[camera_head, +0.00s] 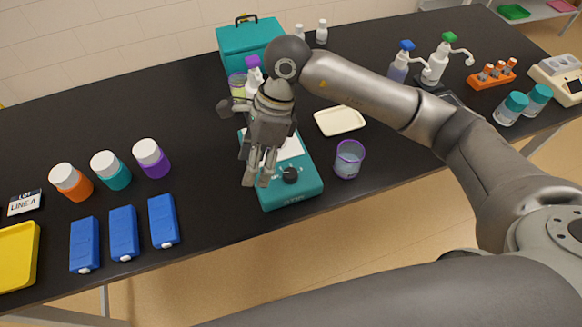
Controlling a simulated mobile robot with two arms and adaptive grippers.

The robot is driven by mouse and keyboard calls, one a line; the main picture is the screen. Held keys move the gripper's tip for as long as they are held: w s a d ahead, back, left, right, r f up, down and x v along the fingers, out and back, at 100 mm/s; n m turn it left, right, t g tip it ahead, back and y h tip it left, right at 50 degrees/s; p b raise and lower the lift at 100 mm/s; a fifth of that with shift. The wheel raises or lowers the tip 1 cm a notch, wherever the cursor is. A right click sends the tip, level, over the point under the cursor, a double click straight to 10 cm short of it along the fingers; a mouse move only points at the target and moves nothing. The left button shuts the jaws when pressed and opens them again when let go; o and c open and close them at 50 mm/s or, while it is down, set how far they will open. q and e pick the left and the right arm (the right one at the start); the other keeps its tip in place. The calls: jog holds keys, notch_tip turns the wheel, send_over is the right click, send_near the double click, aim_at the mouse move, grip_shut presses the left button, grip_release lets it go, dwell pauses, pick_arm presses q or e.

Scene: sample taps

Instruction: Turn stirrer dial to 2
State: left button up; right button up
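The stirrer (302,192) is a teal box with a pale top plate, standing near the front edge of the black table. Its dial (290,175) is a dark round knob on the front part of the top. My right gripper (257,181) points down over the stirrer's left side, with its fingertips just left of the dial. Its two fingers look apart with nothing between them, and I cannot tell whether they touch the stirrer. The gripper hides part of the plate. The dial's markings are too small to read. My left gripper is not in view.
A clear purple-rimmed beaker (348,160) stands close right of the stirrer, with a cream tray (339,121) behind it. Bottles (254,80) and a teal case (248,40) are behind my gripper. Capped jars (110,170) and blue boxes (123,234) are to the left.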

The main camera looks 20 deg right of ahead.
aim_at(291, 172)
jog(key=w+d+t+h, duration=0.1)
jog(key=w+d+h, duration=0.25)
jog(key=d, duration=0.55)
jog(key=shift+h, duration=0.35)
jog(key=f+p, duration=0.1)
jog(key=f, duration=0.2)
jog(key=f+p, duration=0.1)
jog(key=f, duration=0.3)
jog(key=s+f+p, duration=0.1)
jog(key=f, duration=0.2)
jog(key=shift+a+f, duration=0.2)
jog(key=shift+a, duration=0.15)
jog(key=c, duration=1)
